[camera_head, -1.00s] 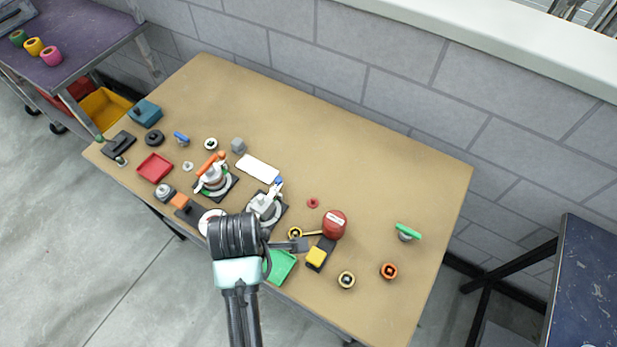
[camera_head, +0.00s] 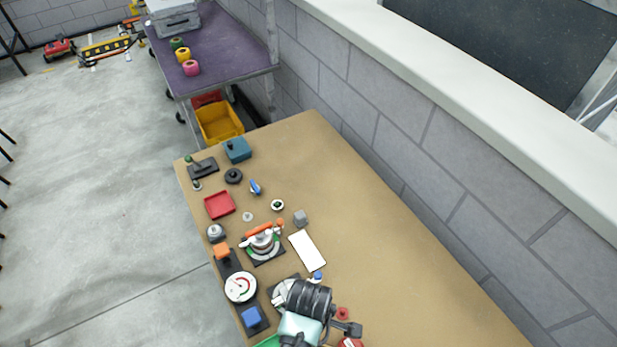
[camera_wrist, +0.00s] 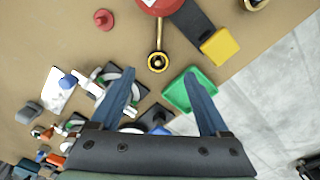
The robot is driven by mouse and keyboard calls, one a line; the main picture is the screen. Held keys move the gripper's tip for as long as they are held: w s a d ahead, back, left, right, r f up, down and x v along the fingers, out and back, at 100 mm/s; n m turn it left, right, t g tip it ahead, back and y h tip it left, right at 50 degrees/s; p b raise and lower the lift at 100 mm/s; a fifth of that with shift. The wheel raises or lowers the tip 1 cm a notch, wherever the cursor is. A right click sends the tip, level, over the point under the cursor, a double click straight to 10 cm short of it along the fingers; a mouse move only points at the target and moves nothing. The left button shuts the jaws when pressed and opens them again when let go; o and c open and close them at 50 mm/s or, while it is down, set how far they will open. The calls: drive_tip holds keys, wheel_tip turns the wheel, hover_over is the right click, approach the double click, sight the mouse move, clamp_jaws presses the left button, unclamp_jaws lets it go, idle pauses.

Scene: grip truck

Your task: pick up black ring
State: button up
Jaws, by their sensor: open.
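A black ring (camera_head: 233,176) lies flat on the tan workbench (camera_head: 330,165), near its far left end in the head view. It is just below a teal box and right of a black base plate. My gripper (camera_wrist: 160,78) is open and empty in the wrist view, its two blue-grey fingers apart above the near part of the bench. In the head view my gripper (camera_head: 350,328) is at the bottom, far from the ring. I cannot make out the ring in the wrist view.
Near the ring are the teal box (camera_head: 237,150), the black base plate (camera_head: 203,167), a blue-handled part (camera_head: 255,187) and a red tray (camera_head: 219,205). Gauges and valves crowd the bench's left side. The bench along the wall is clear. A purple table (camera_head: 215,45) stands beyond.

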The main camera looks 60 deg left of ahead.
drive_tip(key=shift+w+f+p, duration=0.15)
drive_tip(key=shift+f+p, duration=0.15)
drive_tip(key=shift+f, duration=2.85)
clamp_jaws()
